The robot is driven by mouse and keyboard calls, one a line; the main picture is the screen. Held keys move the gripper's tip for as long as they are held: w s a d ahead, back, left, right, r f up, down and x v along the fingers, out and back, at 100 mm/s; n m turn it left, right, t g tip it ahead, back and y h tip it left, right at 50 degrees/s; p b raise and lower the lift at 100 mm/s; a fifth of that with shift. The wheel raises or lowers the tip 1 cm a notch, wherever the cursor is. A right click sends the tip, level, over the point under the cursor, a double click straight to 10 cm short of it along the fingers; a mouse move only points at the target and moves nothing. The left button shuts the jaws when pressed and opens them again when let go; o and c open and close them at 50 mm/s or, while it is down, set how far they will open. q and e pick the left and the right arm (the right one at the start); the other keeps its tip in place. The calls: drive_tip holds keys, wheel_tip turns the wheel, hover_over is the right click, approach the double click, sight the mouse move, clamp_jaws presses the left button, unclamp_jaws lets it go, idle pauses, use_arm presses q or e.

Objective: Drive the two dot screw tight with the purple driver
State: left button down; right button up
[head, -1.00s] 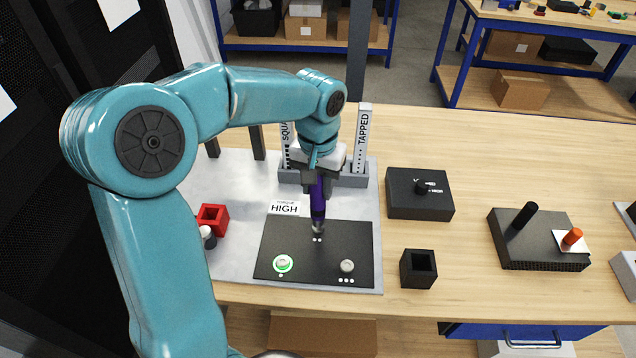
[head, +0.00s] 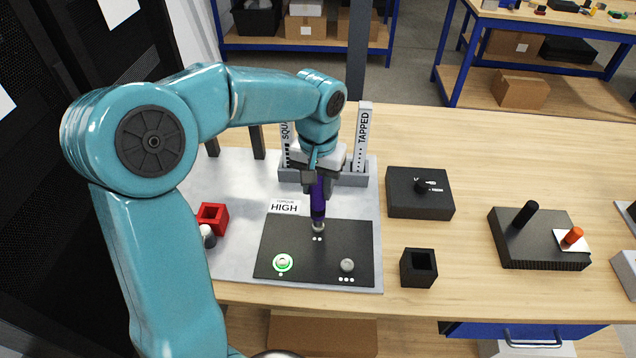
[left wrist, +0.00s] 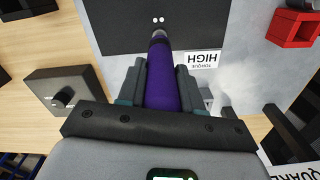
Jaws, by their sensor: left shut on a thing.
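The purple driver (head: 318,199) is held upright, tip down, in my left gripper (head: 316,178), which is shut on it. In the left wrist view the purple driver (left wrist: 165,85) runs between the two fingers (left wrist: 162,85). Its tip is at the two dot screw (head: 318,228) at the back of the black plate (head: 300,250); the driver partly hides that screw. The one dot screw (head: 282,263) has a lit green ring. The three dot screw (head: 347,265) has no lit ring. My right gripper is not in view.
A sign reading HIGH (head: 285,207) lies behind the plate. A red open box (head: 213,218) stands left, a black open box (head: 418,268) right. A black box with a knob (head: 419,193) is farther back. Upright strips, one marked TAPPED (head: 362,137), stand behind the gripper.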

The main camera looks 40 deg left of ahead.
use_arm(q)
drive_tip(key=shift+f+b, duration=0.55)
drive_tip(key=shift+f, duration=0.15)
idle(0.9)
drive_tip(key=shift+r, duration=0.1)
idle(0.6)
drive_tip(key=shift+w+r+p, duration=0.1)
drive_tip(key=shift+r+p, duration=0.85)
wheel_tip(320, 180, up, 5)
drive_tip(key=p, duration=0.4)
drive_tip(key=shift+r, duration=0.15)
